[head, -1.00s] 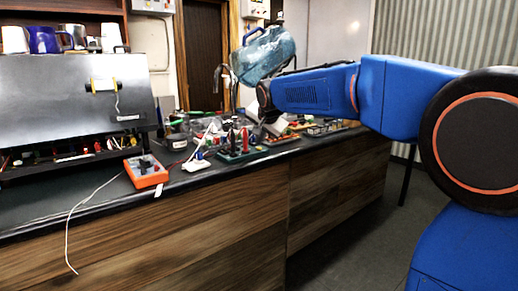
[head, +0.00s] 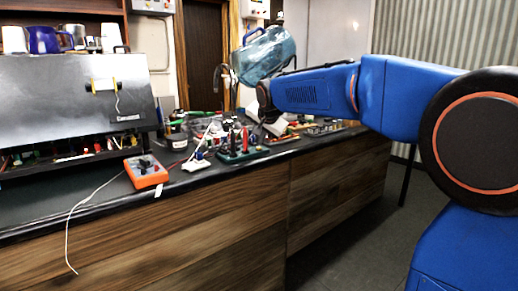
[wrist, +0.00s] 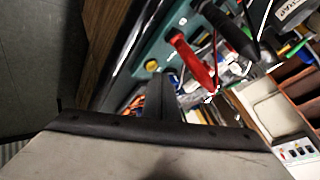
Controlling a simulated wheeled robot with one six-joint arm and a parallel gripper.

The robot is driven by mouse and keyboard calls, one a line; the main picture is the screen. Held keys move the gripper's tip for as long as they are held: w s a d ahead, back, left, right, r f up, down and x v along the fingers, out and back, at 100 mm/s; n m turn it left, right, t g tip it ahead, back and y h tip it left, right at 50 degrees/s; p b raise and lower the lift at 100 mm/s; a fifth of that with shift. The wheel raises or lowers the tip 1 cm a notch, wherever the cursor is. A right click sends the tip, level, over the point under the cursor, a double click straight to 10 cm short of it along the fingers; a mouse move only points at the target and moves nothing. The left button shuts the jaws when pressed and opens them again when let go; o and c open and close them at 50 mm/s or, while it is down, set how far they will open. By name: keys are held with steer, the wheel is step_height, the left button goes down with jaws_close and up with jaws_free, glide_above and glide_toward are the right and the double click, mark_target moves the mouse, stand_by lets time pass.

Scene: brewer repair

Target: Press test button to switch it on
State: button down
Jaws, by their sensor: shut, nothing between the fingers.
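A green board (head: 232,157) stands near the bench's front edge in the head view, with red and black upright parts on it. In the wrist view the same green board (wrist: 187,18) carries a round yellow button (wrist: 152,65), a red part (wrist: 192,62) and a black part (wrist: 232,32). I cannot read any label on the button. My gripper (wrist: 166,84) is shut and empty, its dark tip just below and right of the button in the wrist view. I cannot tell whether they touch. The fingertips are not clear in the head view.
An orange meter (head: 146,171) with a white wire lies left on the black-topped bench (head: 60,208). A small white piece (head: 196,164) lies beside the board. Cables and small parts crowd the bench behind the board.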

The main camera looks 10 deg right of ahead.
steer(key=shift+f, duration=0.15)
stand_by(0.3)
steer(key=shift+f, duration=0.3)
steer(key=shift+r, duration=0.45)
stand_by(0.4)
steer(key=shift+r, duration=3)
